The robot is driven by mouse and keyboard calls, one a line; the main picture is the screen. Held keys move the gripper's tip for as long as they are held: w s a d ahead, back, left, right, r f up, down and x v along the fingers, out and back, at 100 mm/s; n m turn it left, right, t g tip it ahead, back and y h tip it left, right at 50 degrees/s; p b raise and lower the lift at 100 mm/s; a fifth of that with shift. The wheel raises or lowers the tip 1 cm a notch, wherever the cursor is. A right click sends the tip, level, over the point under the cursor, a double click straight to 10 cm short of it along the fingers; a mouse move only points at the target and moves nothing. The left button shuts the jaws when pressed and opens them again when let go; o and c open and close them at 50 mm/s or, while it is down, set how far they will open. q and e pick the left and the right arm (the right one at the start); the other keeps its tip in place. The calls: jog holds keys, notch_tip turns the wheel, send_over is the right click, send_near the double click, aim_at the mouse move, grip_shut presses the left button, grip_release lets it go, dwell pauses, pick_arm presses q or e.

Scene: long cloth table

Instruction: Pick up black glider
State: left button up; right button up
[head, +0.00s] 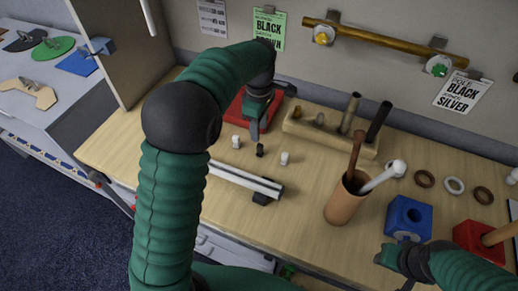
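The black glider (260,150) is a small black piece standing on the wooden table, between two similar white pieces. My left gripper (257,136) points down just above and behind it, a small gap away in the picture. I see no contact, and the finger opening is too small and dark to read.
White gliders (236,141) (284,158) flank the black one. A silver rail (245,181) lies in front. A red box (238,108) and a wooden rack (315,128) stand behind. A brown cup (345,204) with tools and a blue block (407,216) stand to the right.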

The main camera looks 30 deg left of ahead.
aim_at(261, 145)
pick_arm(q)
jog(key=f, duration=0.2)
jog(key=d+f, duration=0.1)
jog(key=f, duration=0.1)
jog(key=shift+w+d, duration=0.1)
jog(key=shift+w, duration=0.1)
jog(key=f, duration=0.2)
jog(key=s+f, duration=0.1)
jog(key=shift+f, duration=0.4)
jog(key=shift+w+a+f, duration=0.25)
jog(key=shift+a+f, duration=0.1)
jog(key=shift+a, duration=0.2)
jog(key=shift+d+r, duration=0.15)
jog(key=shift+d, duration=0.2)
grip_shut()
